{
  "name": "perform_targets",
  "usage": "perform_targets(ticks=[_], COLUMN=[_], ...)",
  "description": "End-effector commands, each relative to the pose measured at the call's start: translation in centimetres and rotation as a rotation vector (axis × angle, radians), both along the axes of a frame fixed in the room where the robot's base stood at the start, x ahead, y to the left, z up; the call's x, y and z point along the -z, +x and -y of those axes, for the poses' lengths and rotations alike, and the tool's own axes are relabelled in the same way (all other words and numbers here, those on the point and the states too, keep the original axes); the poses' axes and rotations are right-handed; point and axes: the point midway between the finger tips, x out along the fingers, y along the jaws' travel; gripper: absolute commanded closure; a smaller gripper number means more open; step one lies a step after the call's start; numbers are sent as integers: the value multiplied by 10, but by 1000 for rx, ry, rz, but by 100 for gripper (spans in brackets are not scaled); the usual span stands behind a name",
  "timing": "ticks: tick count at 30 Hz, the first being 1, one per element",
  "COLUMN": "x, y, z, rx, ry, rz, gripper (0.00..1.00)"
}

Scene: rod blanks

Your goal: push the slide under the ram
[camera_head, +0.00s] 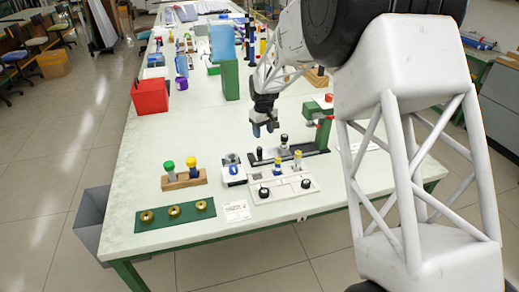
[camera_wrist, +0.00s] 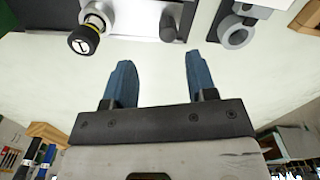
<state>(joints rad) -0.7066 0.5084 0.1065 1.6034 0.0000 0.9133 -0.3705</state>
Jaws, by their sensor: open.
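The slide (camera_head: 284,151), a small grey block with a black-topped post, sits on a long dark rail (camera_head: 259,159) on the table. The green press frame (camera_head: 327,122) with red parts stands at the rail's right end; the slide is to its left, not beneath it. The ram itself is too small to make out clearly. My gripper (camera_head: 264,130) hangs over the table, behind and left of the slide, with nothing between its fingers. In the wrist view its two blue fingers (camera_wrist: 161,75) are apart, with bare table between them.
In front of the rail lies a pale plate (camera_head: 285,186) with black knobs and a yellow-topped piece. Further left are a wooden block (camera_head: 184,180) with green and yellow knobs and a green strip (camera_head: 175,215) with brass rings. A red bin (camera_head: 150,96) stands behind.

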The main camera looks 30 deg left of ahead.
Motion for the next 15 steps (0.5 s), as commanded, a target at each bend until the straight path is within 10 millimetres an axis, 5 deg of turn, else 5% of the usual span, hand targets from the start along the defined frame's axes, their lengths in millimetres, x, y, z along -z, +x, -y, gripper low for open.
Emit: perform_targets(ticks=[15], x=[17], y=[-2], z=[-16], rx=[-23], ry=[-6], rz=[-8], gripper=[48])
